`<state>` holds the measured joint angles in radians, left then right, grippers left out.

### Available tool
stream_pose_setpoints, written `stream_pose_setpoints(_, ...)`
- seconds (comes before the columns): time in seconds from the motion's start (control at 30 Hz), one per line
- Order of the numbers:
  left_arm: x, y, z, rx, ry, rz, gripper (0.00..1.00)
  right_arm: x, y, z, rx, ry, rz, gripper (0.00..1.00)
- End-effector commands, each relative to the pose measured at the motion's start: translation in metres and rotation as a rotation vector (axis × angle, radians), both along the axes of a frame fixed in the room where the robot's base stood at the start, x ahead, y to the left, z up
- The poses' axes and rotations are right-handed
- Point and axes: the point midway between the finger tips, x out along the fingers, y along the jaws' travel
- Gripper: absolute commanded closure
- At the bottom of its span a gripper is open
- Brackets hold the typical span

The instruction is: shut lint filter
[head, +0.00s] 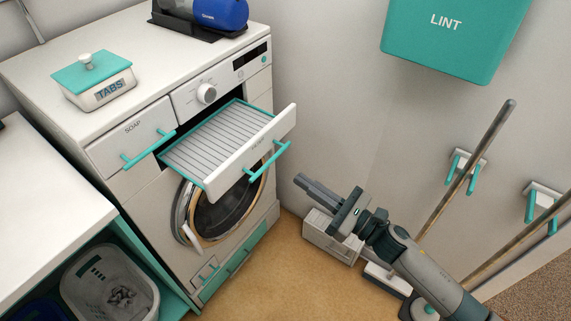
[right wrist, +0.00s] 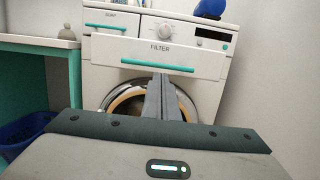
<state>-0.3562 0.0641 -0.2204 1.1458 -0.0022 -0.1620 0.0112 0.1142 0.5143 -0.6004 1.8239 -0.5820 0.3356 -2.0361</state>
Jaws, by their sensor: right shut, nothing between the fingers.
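The lint filter drawer (head: 218,146) is pulled out of the front of the white washing machine (head: 130,170). Its ribbed grey tray with a teal rim shows, and its white front has a teal bar handle (head: 268,160). In the right wrist view the drawer front (right wrist: 160,55), marked FILTER, stands ahead, with its teal handle (right wrist: 171,67) across it. My right gripper (head: 308,188) is shut and empty, to the right of and below the drawer front, apart from it. Its fingers (right wrist: 162,100) point toward the machine. My left gripper is not in view.
A closed SOAP drawer (head: 130,138) is left of the filter. A teal LINT bin (head: 455,40) hangs on the wall. Broom handles (head: 470,170) lean at the right. Floor is free before the machine.

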Motion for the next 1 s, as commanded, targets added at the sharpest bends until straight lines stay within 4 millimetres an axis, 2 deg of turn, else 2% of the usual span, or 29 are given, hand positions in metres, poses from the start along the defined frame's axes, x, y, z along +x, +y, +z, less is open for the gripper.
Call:
stream_pose_setpoints(0.13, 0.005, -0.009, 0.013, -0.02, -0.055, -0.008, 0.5, 0.016, 0.022, 0.01, 0.001, -0.002, 0.001, 1.0)
stream_pose_setpoints(0.4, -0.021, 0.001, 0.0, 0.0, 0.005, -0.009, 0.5, 0.033, 0.046, 0.013, -0.001, -0.001, 0.0, 1.0)
stream_pose_setpoints(0.6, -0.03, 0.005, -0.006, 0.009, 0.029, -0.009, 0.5, 0.037, 0.051, 0.013, 0.0, 0.0, 0.0, 1.0)
stream_pose_setpoints(1.0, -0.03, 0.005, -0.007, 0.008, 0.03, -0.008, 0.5, 0.038, 0.052, 0.012, -0.001, -0.001, 0.0, 1.0)
